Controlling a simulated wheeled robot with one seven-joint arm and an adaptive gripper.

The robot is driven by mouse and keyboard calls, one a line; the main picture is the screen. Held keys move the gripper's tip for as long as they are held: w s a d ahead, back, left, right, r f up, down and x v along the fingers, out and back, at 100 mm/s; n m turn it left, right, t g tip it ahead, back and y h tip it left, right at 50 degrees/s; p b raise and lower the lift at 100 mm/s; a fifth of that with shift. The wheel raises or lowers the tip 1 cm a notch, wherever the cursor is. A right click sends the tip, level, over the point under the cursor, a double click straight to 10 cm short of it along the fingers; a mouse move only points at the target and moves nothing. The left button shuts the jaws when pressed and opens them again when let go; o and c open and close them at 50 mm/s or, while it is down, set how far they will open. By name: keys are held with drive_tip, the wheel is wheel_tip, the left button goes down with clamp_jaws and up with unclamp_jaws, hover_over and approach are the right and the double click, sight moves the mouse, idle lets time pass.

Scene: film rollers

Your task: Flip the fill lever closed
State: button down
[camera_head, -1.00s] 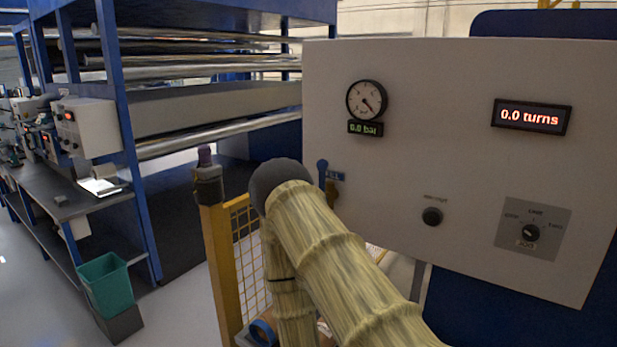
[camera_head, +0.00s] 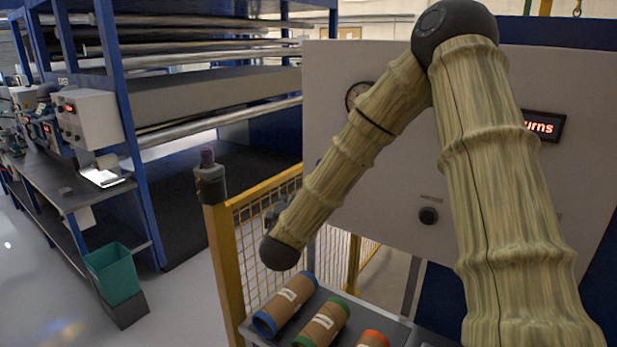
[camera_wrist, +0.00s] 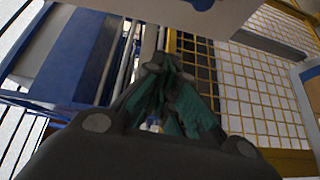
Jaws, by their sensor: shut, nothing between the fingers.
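The fill lever is mostly hidden behind my raised arm in the head view, so I cannot tell its position. It belongs to the grey control panel (camera_head: 380,205), whose lower edge also shows at the top of the wrist view (camera_wrist: 150,8). A small blue piece (camera_wrist: 201,4) sits at that edge; I cannot tell whether it is the lever or its label. My gripper (camera_wrist: 160,65) is shut and empty, its fingertips together below the panel edge and apart from it. In the head view my forearm hides most of it.
A yellow mesh fence (camera_head: 222,265) stands left of the panel. Cardboard cores (camera_head: 288,303) with coloured ends lie on a grey table below my arm. A black knob (camera_head: 428,215) and a turns display (camera_head: 545,125) are on the panel. A green bin (camera_head: 112,273) stands at the left.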

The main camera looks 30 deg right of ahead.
drive_tip(key=r, duration=0.1)
drive_tip(key=d+r, duration=0.1)
drive_tip(key=r, duration=0.1)
drive_tip(key=shift+d+h, duration=0.1)
drive_tip(key=shift+h, duration=0.3)
drive_tip(key=shift+w+r, duration=0.1)
drive_tip(key=shift+w, duration=0.05)
drive_tip(key=w+d+p, duration=0.4)
drive_tip(key=d+p, duration=0.3)
drive_tip(key=d, duration=0.1)
drive_tip(key=shift+w+p, duration=0.3)
drive_tip(key=shift+w, duration=0.05)
drive_tip(key=shift+s+d, duration=0.1)
drive_tip(key=shift+b, duration=0.85)
